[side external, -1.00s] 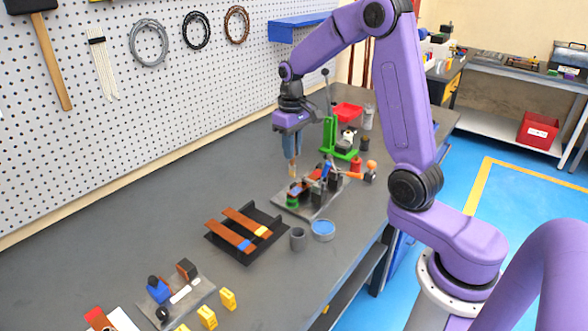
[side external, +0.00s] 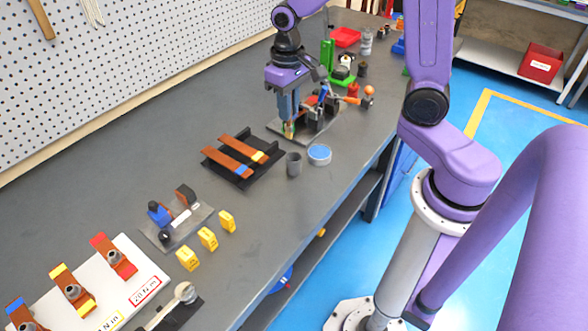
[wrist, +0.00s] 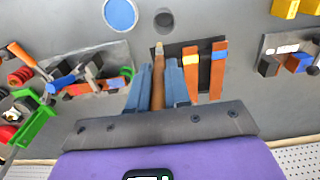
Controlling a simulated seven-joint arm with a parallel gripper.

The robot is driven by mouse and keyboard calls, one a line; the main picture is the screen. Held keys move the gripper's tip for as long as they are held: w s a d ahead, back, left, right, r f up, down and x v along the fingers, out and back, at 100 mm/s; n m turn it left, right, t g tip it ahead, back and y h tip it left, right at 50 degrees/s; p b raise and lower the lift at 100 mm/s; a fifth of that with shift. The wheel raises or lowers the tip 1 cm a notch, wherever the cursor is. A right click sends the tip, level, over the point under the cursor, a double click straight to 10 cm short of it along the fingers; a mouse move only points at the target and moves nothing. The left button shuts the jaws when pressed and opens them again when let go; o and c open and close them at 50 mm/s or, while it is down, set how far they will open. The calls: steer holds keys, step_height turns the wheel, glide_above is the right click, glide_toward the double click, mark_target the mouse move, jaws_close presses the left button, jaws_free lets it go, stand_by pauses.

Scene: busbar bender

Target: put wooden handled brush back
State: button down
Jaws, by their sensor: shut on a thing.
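The wooden handled brush is upright in my gripper. In the wrist view its brown handle (wrist: 157,88) runs between the blue fingers, with a pale tip at the far end. In the side view only its lower end (side external: 289,130) shows below the fingers. My gripper (side external: 288,117) is shut on it, and the fingers also show in the wrist view (wrist: 157,75). It appears in front of the left part of the bender plate (side external: 277,130); the exact height is unclear. A grey cup (side external: 294,165) stands apart from the brush, nearer the bench's front edge; it also shows in the wrist view (wrist: 165,20).
A blue-topped round tin (side external: 319,154) stands beside the cup. A black rack (side external: 211,157) with two copper bars lies left of them. The bender's levers (side external: 322,100) rise close to my gripper. Yellow blocks (side external: 207,238) stand nearer the camera. The bench behind the rack is clear.

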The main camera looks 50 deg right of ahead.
steer(key=shift+s+a+f, duration=0.2)
steer(key=shift+s+f, duration=0.2)
steer(key=shift+f, duration=1)
steer(key=shift+s+a+f, duration=0.2)
steer(key=shift+s+f, duration=0.25)
steer(key=shift+f, duration=0.95)
steer(key=shift+s+a+f, duration=0.2)
steer(key=shift+s+f, duration=0.2)
steer(key=shift+f, duration=1)
steer(key=shift+f, duration=0.1)
steer(key=c, duration=1.1)
jaws_free()
